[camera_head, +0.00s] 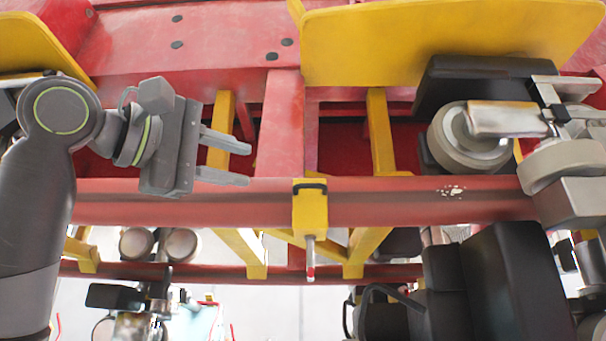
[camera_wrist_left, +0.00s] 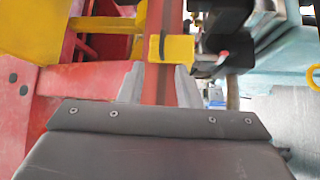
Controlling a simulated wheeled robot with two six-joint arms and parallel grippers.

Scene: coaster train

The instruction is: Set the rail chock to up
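The rail chock (camera_head: 310,205) is a yellow block with a black strap on top, sitting on the long red rail (camera_head: 420,205). A thin grey rod (camera_head: 311,252) with a red tip points down from it in the head view. In the left wrist view the yellow block (camera_wrist_left: 178,50) shows ahead of the fingers, with the red tip to its right. My left gripper (camera_head: 249,165) is open and empty, to the upper left of the chock and apart from it. In the left wrist view its fingers (camera_wrist_left: 158,75) frame part of the red rail. My right gripper is not in view.
Grey wheel assemblies with black blocks (camera_head: 515,280) crowd the right side. Yellow cross braces (camera_head: 380,130) and a red upright beam (camera_head: 280,120) stand behind the rail. A yellow panel (camera_head: 440,40) hangs above. The space between gripper and chock looks clear.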

